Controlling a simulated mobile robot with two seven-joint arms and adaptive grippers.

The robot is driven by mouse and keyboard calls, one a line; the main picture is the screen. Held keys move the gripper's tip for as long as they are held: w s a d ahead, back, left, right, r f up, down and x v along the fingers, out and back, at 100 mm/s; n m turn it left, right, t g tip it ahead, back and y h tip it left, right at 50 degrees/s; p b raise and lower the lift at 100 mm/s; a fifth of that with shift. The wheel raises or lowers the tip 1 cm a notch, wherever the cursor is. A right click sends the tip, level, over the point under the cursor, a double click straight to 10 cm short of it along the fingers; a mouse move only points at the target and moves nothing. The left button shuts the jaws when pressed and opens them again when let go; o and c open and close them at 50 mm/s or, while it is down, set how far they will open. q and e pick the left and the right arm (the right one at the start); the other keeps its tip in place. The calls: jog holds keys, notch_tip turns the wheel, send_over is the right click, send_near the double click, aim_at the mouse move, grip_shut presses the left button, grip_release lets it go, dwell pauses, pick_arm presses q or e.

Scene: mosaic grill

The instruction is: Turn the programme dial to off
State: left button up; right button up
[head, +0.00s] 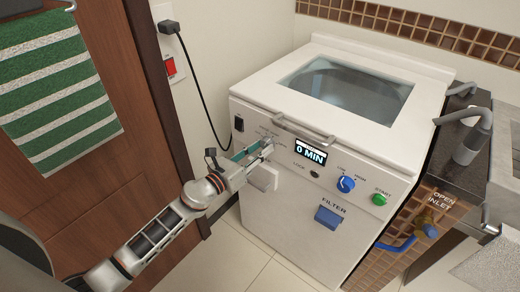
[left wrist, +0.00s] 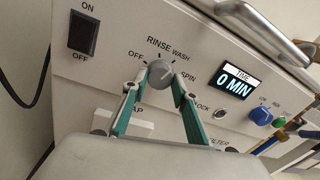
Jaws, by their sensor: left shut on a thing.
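The programme dial (left wrist: 160,74) is a grey round knob on the white front panel of the washing machine (head: 290,205). Labels OFF, RINSE, WASH and SPIN run around it in the left wrist view. A pale mark on the knob seems to point up and right, towards WASH, away from OFF. My left gripper (left wrist: 155,84) is shut on the dial, with one teal finger on each side. In the head view, my left gripper (head: 265,149) reaches the panel's left part and hides most of the dial. My right gripper is not in view.
A black ON/OFF rocker switch (left wrist: 83,32) is left of the dial. The display (head: 311,152) reads 0 MIN. A blue knob (head: 345,184) and green button (head: 379,199) are further right. A lid handle (head: 300,130) juts out above the panel. A wooden door (head: 110,165) stands left.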

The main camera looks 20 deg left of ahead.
pick_arm(q)
jog(key=n, duration=0.9)
jog(key=shift+n+t, duration=0.3)
jog(key=shift+t, duration=0.1)
jog(key=n+p, duration=0.1)
jog(key=n, duration=0.4)
jog(key=shift+r+y, duration=0.1)
jog(key=shift+y, duration=0.2)
jog(key=n+p, duration=0.1)
jog(key=n, duration=0.1)
jog(key=shift+d+n, duration=0.1)
jog(key=shift+n, duration=0.2)
jog(key=shift+n+p, duration=0.6)
jog(key=shift+n, duration=0.3)
jog(key=shift+n+t+y, duration=0.3)
jog(key=shift+n, duration=0.1)
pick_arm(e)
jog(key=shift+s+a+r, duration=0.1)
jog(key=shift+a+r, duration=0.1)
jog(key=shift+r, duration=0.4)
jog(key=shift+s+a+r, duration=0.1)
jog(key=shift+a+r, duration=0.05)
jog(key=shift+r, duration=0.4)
pick_arm(q)
jog(key=shift+n, duration=0.3)
jog(key=o, duration=1.1)
